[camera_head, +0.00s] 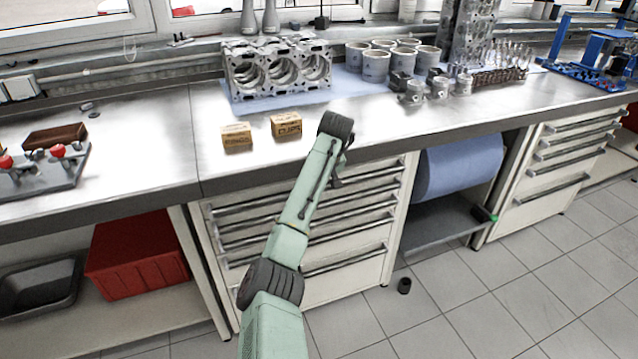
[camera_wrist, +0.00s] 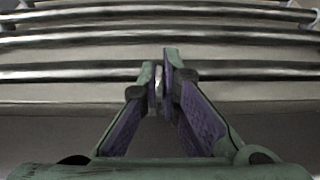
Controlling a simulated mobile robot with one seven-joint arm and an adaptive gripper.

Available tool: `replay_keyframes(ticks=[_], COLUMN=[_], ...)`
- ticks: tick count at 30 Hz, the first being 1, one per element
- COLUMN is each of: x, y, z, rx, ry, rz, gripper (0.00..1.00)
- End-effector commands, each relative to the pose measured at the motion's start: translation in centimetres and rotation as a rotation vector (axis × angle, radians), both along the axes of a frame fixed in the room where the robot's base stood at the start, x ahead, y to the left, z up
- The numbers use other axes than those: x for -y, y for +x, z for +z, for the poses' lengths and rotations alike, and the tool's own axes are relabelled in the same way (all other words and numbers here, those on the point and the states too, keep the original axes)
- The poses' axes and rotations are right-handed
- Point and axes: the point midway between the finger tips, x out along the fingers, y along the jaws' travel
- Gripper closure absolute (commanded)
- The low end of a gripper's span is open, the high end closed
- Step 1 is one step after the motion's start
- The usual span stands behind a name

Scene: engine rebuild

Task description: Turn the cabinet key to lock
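The drawer cabinet (camera_head: 230,222) stands under the steel bench, its pale drawers shut. In the wrist view, its long drawer handles (camera_wrist: 60,72) run across the top. My gripper (camera_wrist: 160,78) points at the drawer fronts, its two fingertips drawn close together. A thin pale metal piece, which looks like the key (camera_wrist: 158,88), shows in the narrow gap between them. The lock itself is hidden behind the fingers. In the head view, my arm reaches over the cabinet front and its wrist hides the key and most of my gripper.
Two small cardboard boxes (camera_head: 237,137) stand on the bench (camera_head: 170,130) above the cabinet. An engine block (camera_head: 278,70), cylinder sleeves (camera_head: 376,65) and pistons stand behind. A red bin (camera_head: 137,255) is on the lower left shelf. A blue paper roll (camera_head: 458,168) sits right of the cabinet.

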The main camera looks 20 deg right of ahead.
Motion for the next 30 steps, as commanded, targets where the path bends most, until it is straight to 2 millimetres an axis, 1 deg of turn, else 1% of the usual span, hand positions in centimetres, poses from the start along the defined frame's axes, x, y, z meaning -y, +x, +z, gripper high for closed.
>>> replay_keyframes(ticks=[6,7,10,20,23,25,30], x=[0.0,0.0,0.0,0.1,0.1,0.2,0.3], y=[0.0,0.0,0.0,-0.1,-0.4,-0.8,-2.3], z=[-0.1,-0.1,-0.1,0.2,1.1,2.1,5.7], rx=[-0.001,-0.001,-0.001,0.001,0.001,0.002,0.004], ry=[0.001,0.001,0.000,-0.002,-0.001,-0.002,-0.002], rz=[-0.002,-0.002,-0.002,-0.001,-0.002,-0.002,-0.002], gripper=[1.00,0.93,0.87,0.87,0.87,0.87,0.87])
